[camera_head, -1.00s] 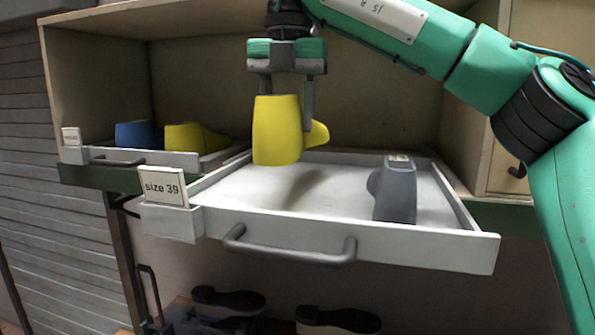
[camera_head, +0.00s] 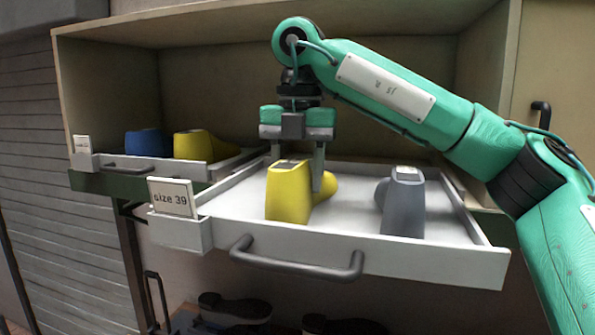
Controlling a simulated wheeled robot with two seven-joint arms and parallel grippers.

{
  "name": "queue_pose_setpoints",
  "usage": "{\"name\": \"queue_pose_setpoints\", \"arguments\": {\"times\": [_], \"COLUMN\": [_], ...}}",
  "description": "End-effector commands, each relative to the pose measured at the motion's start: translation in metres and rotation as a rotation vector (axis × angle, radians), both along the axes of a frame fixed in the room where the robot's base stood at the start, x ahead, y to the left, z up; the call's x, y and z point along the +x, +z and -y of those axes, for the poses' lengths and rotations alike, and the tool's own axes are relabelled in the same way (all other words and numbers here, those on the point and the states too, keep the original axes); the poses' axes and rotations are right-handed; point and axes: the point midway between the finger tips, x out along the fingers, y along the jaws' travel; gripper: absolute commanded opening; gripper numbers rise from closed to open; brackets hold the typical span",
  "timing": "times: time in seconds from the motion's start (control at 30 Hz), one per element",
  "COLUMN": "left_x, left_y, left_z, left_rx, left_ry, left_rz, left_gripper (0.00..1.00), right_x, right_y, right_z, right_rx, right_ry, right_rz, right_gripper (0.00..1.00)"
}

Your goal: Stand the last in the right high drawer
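A yellow last (camera_head: 289,192) is upright in the pulled-out right high drawer (camera_head: 345,215), at its left-middle part, toe pointing right. Its lower end is at the drawer floor or just above it; I cannot tell whether it touches. My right gripper (camera_head: 298,172) comes from above, with its fingers on both sides of the yellow last's upper part, shut on it. One finger is partly hidden behind the last. A grey last (camera_head: 404,205) stands upright in the right part of the same drawer, apart from the yellow one. My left gripper is not in view.
A left drawer (camera_head: 150,175) holds a blue last (camera_head: 147,143) and another yellow last (camera_head: 198,146). A "size 39" card (camera_head: 173,197) stands at the right drawer's front left corner, beside its handle (camera_head: 297,262). Drawer floor is free between the two lasts. Dark shoes (camera_head: 235,307) lie below.

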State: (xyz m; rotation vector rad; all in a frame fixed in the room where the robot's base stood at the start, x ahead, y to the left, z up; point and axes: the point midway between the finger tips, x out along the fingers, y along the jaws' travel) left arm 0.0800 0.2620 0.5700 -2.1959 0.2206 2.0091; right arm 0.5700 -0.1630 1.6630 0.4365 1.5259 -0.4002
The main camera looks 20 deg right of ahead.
Motion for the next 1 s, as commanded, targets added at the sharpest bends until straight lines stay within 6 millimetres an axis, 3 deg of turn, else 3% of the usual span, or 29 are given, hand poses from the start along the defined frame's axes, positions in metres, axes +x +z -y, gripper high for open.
{"name": "queue_pose_setpoints", "arguments": {"times": [0.23, 0.27, 0.37, 0.77, 1.0], "left_x": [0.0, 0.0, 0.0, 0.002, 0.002], "left_y": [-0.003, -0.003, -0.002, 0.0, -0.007], "left_z": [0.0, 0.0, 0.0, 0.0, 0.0], "left_rx": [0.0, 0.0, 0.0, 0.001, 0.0], "left_ry": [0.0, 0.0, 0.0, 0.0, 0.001], "left_rz": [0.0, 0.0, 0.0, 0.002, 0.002], "left_gripper": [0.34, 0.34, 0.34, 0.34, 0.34], "right_x": [0.0, 0.0, 0.0, 0.0, -0.001], "right_y": [-0.002, -0.003, -0.002, 0.002, 0.027], "right_z": [0.0, 0.0, 0.0, 0.0, 0.0], "right_rx": [0.0, 0.0, 0.0, 0.0, 0.0], "right_ry": [0.001, 0.001, 0.001, 0.0, -0.002], "right_rz": [0.001, 0.0, 0.0, 0.0, 0.004], "right_gripper": [0.0, 0.49, 0.68, 0.69, 0.69]}}
